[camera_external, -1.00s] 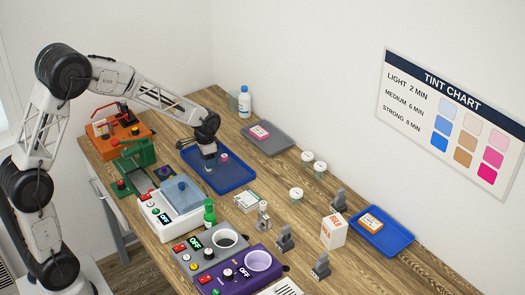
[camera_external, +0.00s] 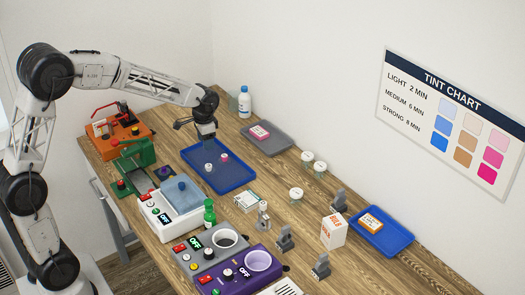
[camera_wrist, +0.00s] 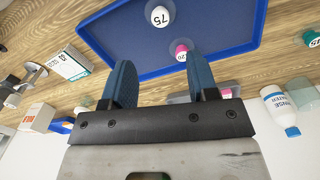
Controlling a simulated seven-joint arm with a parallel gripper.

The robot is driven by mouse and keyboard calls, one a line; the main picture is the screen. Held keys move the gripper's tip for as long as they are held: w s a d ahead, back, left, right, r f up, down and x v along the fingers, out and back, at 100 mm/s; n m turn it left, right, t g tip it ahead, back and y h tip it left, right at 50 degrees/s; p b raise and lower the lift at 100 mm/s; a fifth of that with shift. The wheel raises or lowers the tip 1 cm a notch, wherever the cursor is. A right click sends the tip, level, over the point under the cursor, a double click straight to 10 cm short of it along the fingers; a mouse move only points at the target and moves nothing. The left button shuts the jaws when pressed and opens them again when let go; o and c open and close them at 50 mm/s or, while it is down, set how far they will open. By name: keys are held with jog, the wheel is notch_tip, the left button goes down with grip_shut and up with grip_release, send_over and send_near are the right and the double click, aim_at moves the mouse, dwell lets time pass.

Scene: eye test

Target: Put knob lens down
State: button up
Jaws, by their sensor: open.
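A white knob-shaped piece (camera_external: 208,168) marked 75 stands in the blue tray (camera_external: 232,183). It also shows in the wrist view (camera_wrist: 160,16). A pink-sided one (camera_external: 224,157) with a white top stands close by in the same tray and shows in the wrist view (camera_wrist: 181,52); its number looks like 20 but is small. My gripper (camera_external: 205,139) is above the tray, apart from both pieces. In the wrist view its two blue fingers (camera_wrist: 161,80) are spread with nothing between them.
A grey tray (camera_external: 280,146) with a pink-labelled item and a white bottle (camera_external: 244,101) stand behind. An orange machine (camera_external: 127,138) and green device (camera_external: 135,158) are left. A second blue tray (camera_external: 392,242) is at right. White-lidded jars (camera_external: 307,157) stand between.

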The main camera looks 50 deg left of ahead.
dwell(0.6)
jog(key=s+d+r+n+t, duration=0.1)
jog(key=s+d+r, duration=0.35)
jog(key=s, duration=0.55)
jog(key=s+d+r, duration=0.4)
jog(key=s+r, duration=0.2)
jog(key=s, duration=0.4)
jog(key=s+d, duration=0.2)
jog(key=s, duration=0.8)
jog(key=s+d+n+t, duration=0.1)
jog(key=s+d, duration=0.1)
jog(key=s, duration=0.8)
jog(key=shift+f+t, duration=0.25)
jog(key=shift+t, duration=0.05)
jog(key=shift+d, duration=0.1)
jog(key=o, duration=0.5)
jog(key=shift+o, duration=0.2)
